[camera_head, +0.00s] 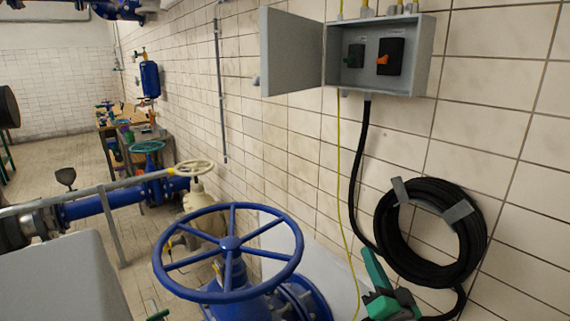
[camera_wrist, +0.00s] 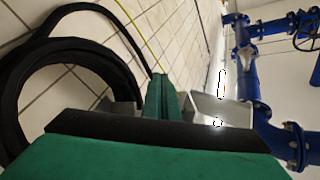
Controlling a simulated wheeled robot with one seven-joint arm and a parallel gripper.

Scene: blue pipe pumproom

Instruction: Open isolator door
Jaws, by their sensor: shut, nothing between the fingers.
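The grey isolator box (camera_head: 428,60) is mounted on the tiled wall at the upper right of the head view. Its isolator door (camera_head: 291,55) stands open, swung out to the left. My green gripper (camera_head: 373,266) is at the lower right of the head view, well below the box and apart from the door. It is shut and empty. It also shows in the wrist view (camera_wrist: 163,92), where the box and door are not seen.
A coiled black hose (camera_head: 472,225) hangs on the wall right beside my gripper. A black cable (camera_head: 361,150) and a thin yellow line (camera_head: 340,170) run down from the box. A large blue handwheel (camera_head: 229,243) stands left of my gripper.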

